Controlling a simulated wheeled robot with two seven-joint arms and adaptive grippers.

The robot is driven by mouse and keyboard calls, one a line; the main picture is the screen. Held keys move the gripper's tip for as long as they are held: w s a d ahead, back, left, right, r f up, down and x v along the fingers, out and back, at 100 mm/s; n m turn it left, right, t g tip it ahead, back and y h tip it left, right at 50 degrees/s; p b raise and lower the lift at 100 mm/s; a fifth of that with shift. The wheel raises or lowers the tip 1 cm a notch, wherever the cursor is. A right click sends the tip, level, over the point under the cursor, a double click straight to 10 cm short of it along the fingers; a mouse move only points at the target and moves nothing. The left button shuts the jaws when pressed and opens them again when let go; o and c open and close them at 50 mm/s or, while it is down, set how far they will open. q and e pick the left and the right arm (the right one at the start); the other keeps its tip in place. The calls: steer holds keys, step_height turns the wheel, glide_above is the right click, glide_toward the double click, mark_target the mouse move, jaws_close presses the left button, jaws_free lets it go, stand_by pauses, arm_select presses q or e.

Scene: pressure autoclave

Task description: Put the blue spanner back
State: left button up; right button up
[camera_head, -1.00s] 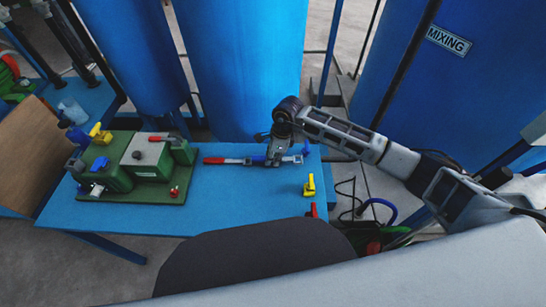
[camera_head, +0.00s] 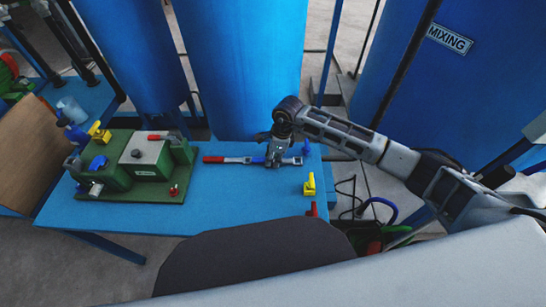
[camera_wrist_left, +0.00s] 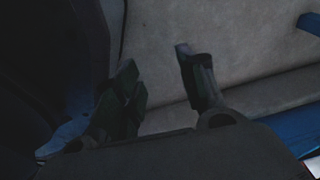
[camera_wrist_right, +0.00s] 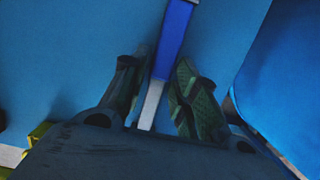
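The blue spanner (camera_wrist_right: 172,42) has a blue middle and silver ends. In the right wrist view it runs lengthwise between the two fingers of my right gripper (camera_wrist_right: 158,85). The fingers stand apart, one on each side of it; I cannot tell whether they touch it. In the head view my right gripper (camera_head: 274,158) is low over the blue table (camera_head: 235,205) and hides part of the spanner. A red-handled tool (camera_head: 214,160) lies in line with it to the left. My left gripper (camera_wrist_left: 158,75) is open and empty, seen only in its wrist view.
A green fixture (camera_head: 120,178) with coloured handles stands on the table's left side. A yellow-handled part (camera_head: 309,185) and a red part (camera_head: 313,208) are at its right edge. Large blue tanks (camera_head: 240,70) rise close behind. The table's front middle is clear.

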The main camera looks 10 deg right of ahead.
steer(key=shift+o, duration=0.7)
arm_select(q)
steer(key=shift+s, duration=0.2)
arm_select(e)
steer(key=shift+r, duration=0.1)
steer(key=shift+r+p, duration=0.4)
steer(key=shift+p, duration=0.05)
steer(key=shift+r, duration=0.2)
steer(key=shift+d+r, duration=0.15)
steer(key=shift+r, duration=0.45)
steer(key=shift+d+r, duration=0.15)
steer(key=shift+r, duration=0.4)
arm_select(q)
steer(key=shift+s+a+f, duration=0.15)
steer(key=shift+s+a, duration=0.25)
steer(key=shift+s, duration=0.1)
steer(key=shift+s+a+f, duration=0.15)
steer(key=shift+s+a, duration=0.2)
steer(key=shift+s, duration=0.15)
arm_select(e)
step_height(320, 180, up, 9)
steer(key=d, duration=0.1)
steer(key=shift+s+d+r, duration=0.15)
steer(key=shift+s+d, duration=0.1)
steer(key=shift+d, duration=0.1)
